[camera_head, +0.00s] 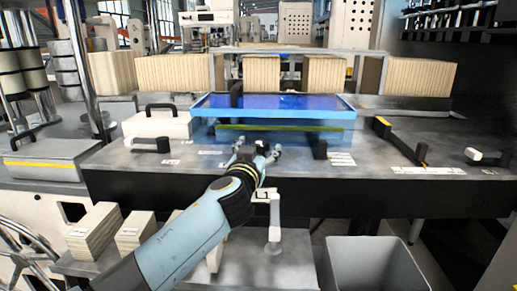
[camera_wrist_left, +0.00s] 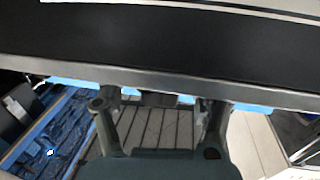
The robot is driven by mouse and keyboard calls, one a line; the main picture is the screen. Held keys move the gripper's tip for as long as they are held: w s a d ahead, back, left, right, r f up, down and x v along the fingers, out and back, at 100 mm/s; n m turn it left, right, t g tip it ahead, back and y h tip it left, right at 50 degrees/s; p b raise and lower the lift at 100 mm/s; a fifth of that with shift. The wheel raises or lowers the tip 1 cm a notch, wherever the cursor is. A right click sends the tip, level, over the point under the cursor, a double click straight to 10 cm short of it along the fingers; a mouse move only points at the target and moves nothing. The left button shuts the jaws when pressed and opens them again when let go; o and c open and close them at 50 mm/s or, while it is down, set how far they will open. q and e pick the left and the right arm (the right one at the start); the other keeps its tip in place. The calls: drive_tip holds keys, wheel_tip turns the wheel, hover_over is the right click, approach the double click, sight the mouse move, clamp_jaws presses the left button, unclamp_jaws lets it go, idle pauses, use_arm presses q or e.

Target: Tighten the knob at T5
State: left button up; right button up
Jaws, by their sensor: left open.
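My left gripper (camera_head: 260,155) reaches in from the lower left in the head view and hovers at the front of the grey machine top, in front of the blue tray. Its fingers are apart with nothing between them. In the left wrist view its two fingers (camera_wrist_left: 158,112) stand apart below a dark panel with a grey edge. Small white labels on the machine top are too small to read, so I cannot tell which marks T5. Dark handle-like parts sit at the left (camera_head: 150,144), right of the gripper (camera_head: 320,148) and far right (camera_head: 487,156). My right gripper is not seen.
A blue tray (camera_head: 350,102) lies behind the gripper, with stacks of kraft-coloured blocks (camera_head: 420,77) at the back. A long dark bar (camera_head: 400,142) lies to the right. A grey bin (camera_head: 375,262) stands at the front. A pale upright part (camera_head: 274,215) rises below the machine edge.

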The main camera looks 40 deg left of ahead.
use_arm(q)
drive_tip(key=shift+c, duration=0.7)
drive_tip(key=c, duration=1)
drive_tip(key=shift+a+m+t+h, duration=0.1)
drive_tip(key=shift+m+t+h, duration=0.3)
drive_tip(key=shift+m+h, duration=0.6)
drive_tip(key=shift+c, duration=0.2)
drive_tip(key=shift+a+r+m+h, duration=0.1)
drive_tip(key=shift+m+h, duration=0.2)
drive_tip(key=shift+h, duration=0.7)
drive_tip(key=m+h+p, duration=0.1)
drive_tip(key=h+p, duration=0.1)
drive_tip(key=p, duration=0.1)
drive_tip(key=shift+r+m+t+h, duration=0.25)
drive_tip(key=shift+m+t+h, duration=0.05)
drive_tip(key=shift+m+h, duration=0.1)
drive_tip(key=shift+f+m+h+p, duration=0.2)
drive_tip(key=shift+m+h+p, duration=0.2)
drive_tip(key=shift+h+p, duration=0.25)
